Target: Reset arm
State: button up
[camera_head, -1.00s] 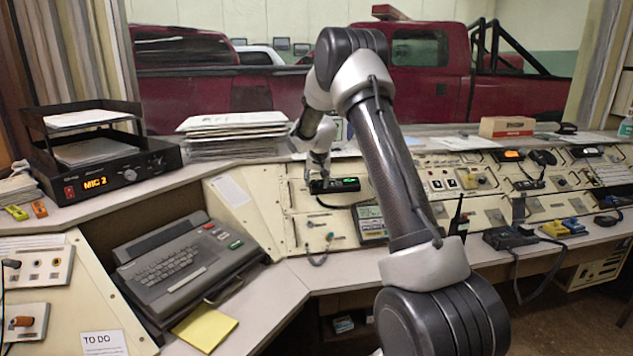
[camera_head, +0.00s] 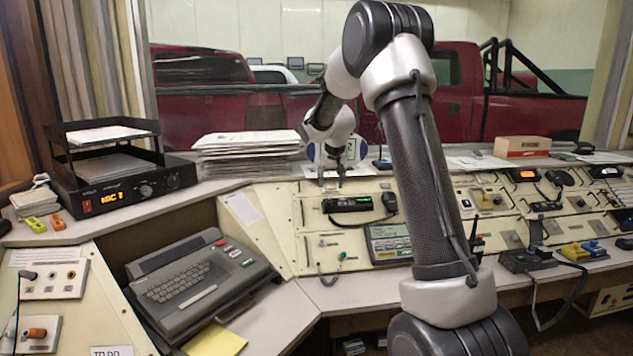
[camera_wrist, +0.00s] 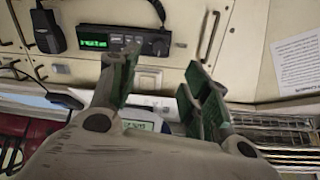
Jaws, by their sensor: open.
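My gripper (camera_head: 330,186) hangs fingers down in the head view, just above and behind a black radio unit (camera_head: 347,204) with a green display on the console face. In the wrist view my gripper (camera_wrist: 160,85) shows two green-lined fingers standing apart with nothing between them. The radio unit also shows in the wrist view (camera_wrist: 125,42), beyond the fingertips, with clear space between. A black hand microphone (camera_wrist: 47,32) sits beside it there. My arm rises over the console and bends down at the far side.
The console (camera_head: 285,225) runs along the room. A stack of papers (camera_head: 248,142) stands left of my gripper, and a black paper tray (camera_head: 102,138) stands further left. A keyboard unit (camera_head: 195,280) is at front left. A cardboard box (camera_head: 522,146) sits at the back right.

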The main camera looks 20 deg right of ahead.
jog(key=s+a+f+n+g, duration=0.1)
jog(key=s+f+n+g, duration=0.3)
jog(key=s, duration=0.6)
jog(key=s+a+r, duration=0.3)
jog(key=s, duration=0.9)
jog(key=s+a+r+n+t+y, duration=0.1)
jog(key=s+a+r, duration=0.2)
jog(key=s, duration=0.9)
jog(key=s+a+r+t+y, duration=0.1)
jog(key=s+a+r, duration=0.3)
jog(key=s, duration=0.8)
jog(key=shift+s+r+n, duration=0.25)
jog(key=shift+r+n, duration=0.05)
jog(key=shift+r, duration=0.05)
